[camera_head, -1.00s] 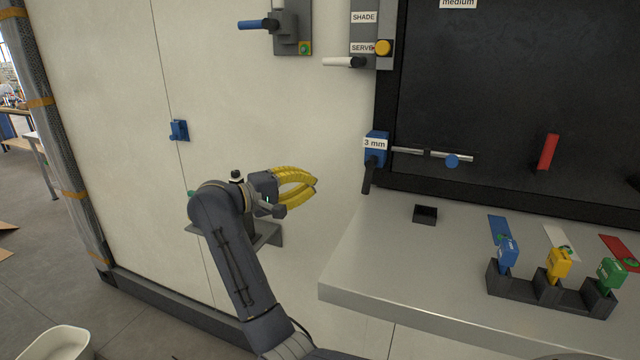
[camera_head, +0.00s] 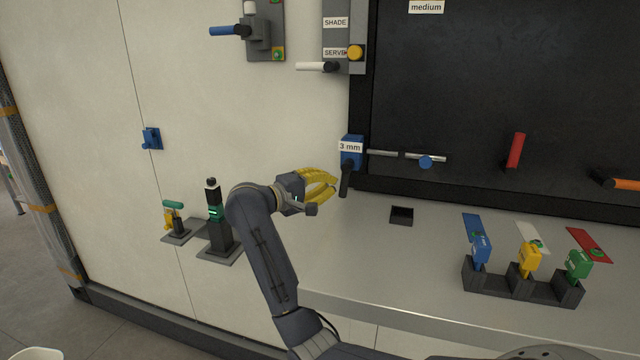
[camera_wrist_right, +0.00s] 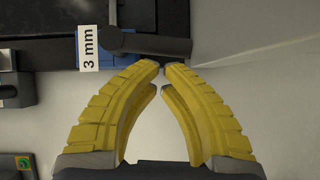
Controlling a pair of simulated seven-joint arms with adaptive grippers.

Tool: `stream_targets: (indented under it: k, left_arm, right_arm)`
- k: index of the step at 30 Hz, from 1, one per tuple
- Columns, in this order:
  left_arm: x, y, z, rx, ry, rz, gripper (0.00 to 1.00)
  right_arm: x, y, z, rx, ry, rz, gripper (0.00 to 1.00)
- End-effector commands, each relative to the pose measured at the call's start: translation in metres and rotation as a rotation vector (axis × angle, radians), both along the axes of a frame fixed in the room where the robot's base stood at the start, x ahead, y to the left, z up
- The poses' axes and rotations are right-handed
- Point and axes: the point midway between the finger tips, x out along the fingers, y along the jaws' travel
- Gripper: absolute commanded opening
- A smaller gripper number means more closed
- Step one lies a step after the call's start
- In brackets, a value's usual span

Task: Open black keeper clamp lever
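The black lever (camera_head: 345,181) hangs down from the blue block (camera_head: 352,152) labelled "3 mm", at the left edge of the dark panel. My right gripper (camera_head: 335,184), with yellow ribbed fingers, is just left of the lever in the head view. In the right wrist view its fingertips (camera_wrist_right: 162,66) are nearly together with nothing between them. The lever (camera_wrist_right: 155,44) lies across just beyond the tips there, beside the "3 mm" label (camera_wrist_right: 89,47). I cannot tell whether the tips touch it. My left gripper is not in view.
A metal rod (camera_head: 405,155) runs right from the block. Below is a grey shelf (camera_head: 375,255) with a small black tray (camera_head: 401,216) and a rack (camera_head: 520,285) of coloured tags. A black post (camera_head: 217,225) stands left of my arm.

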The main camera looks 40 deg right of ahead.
Motion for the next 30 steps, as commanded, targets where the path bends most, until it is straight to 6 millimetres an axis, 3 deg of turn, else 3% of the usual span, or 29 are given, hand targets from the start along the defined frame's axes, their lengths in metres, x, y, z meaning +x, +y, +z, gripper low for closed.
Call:
stream_targets:
  k: [30]
  left_arm:
    - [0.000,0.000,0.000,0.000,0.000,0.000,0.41]
  right_arm:
    - [-0.013,-0.011,-0.006,-0.076,0.116,-0.002,0.00]
